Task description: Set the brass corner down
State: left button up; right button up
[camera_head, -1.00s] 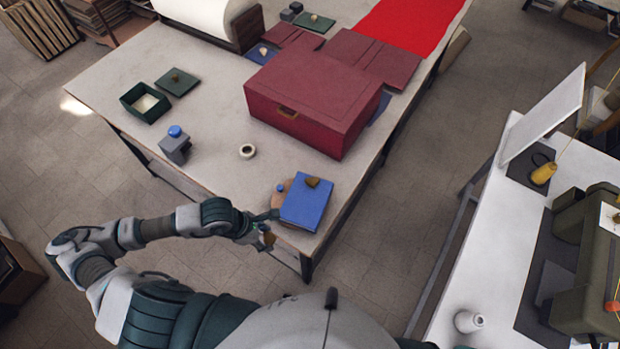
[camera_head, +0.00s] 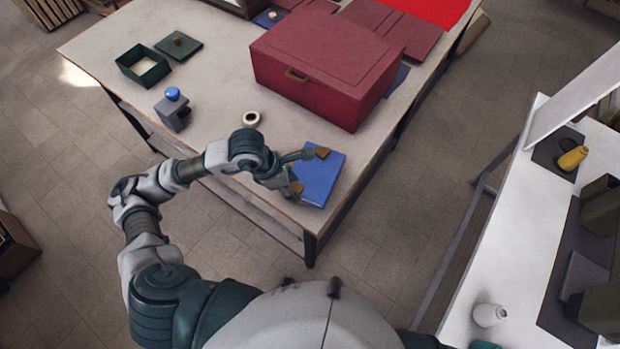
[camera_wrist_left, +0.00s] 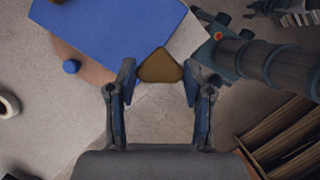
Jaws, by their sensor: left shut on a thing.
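My left gripper (camera_head: 296,174) is over the near corner of the table, beside the blue panel (camera_head: 319,178). In the left wrist view my left gripper (camera_wrist_left: 160,88) has its two fingers on either side of a brass corner (camera_wrist_left: 160,66), which it holds. The brass corner also shows by the gripper in the head view (camera_head: 297,188). The blue panel (camera_wrist_left: 115,30) lies just ahead of the fingers. Another brass corner (camera_head: 322,153) sits at the panel's far corner. The contact beneath the held corner is unclear. My right gripper does not show.
A large burgundy box (camera_head: 325,75) stands behind the panel. A white ring (camera_head: 251,118), a grey block with a blue knob (camera_head: 173,108) and an open green box (camera_head: 142,67) are to the left. Bare tabletop (camera_head: 215,85) lies between.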

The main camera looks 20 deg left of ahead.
aim_at(317, 183)
pick_arm(q)
jog(key=w, duration=0.1)
jog(key=w+d, duration=0.1)
jog(key=w, duration=0.1)
jog(key=shift+w+d+f+p, duration=0.1)
jog(key=shift+w+d+p, duration=0.2)
jog(key=shift+p, duration=0.05)
jog(key=shift+w+d+f, duration=0.1)
jog(key=shift+w+d, duration=0.8)
jog(key=shift+d, duration=0.2)
jog(key=f+p, duration=0.1)
jog(key=f, duration=0.2)
jog(key=shift+w+d+f, duration=0.1)
jog(key=shift+d+f, duration=0.1)
jog(key=shift+a+f, duration=0.15)
jog(key=shift+a, duration=0.35)
jog(key=o, duration=0.7)
jog(key=shift+a, duration=0.1)
jog(key=shift+o, duration=0.9)
jog(key=shift+d, duration=0.35)
jog(key=shift+r, duration=0.2)
jog(key=v, duration=1.1)
jog(key=shift+r+b, duration=0.3)
jog(key=shift+b, duration=0.05)
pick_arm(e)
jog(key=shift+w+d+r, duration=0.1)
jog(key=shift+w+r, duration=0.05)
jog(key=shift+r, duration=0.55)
